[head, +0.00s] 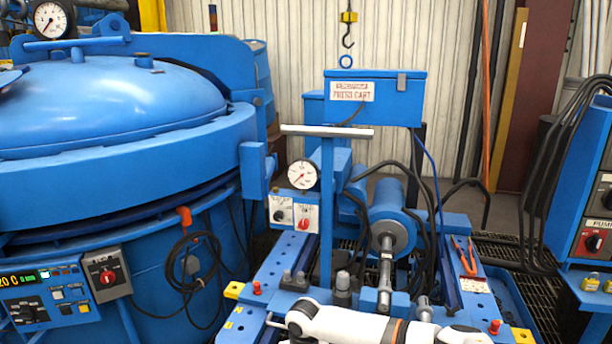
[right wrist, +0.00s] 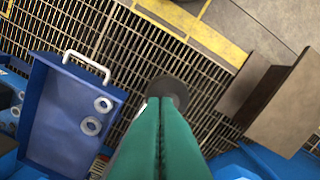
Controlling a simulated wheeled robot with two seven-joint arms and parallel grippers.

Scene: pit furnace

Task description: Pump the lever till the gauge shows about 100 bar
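The pump lever appears to be the upright blue post (head: 327,215) with a pale crossbar (head: 327,131) on top, on the blue press cart. A round white gauge (head: 303,174) sits just left of the post. Its needle seems to point to the lower left, but the numbers are too small to read. My right gripper (right wrist: 160,101) shows in the right wrist view as two green fingers pressed together, with nothing visible between them. It is over floor grating, apart from the lever. A white arm of mine crosses the bottom of the head view. My left gripper is not visible.
The large blue furnace (head: 100,110) fills the left. A steel cylinder (head: 392,235), hoses and orange-handled pliers (head: 464,256) are right of the post. A chain hook (head: 347,35) hangs behind.

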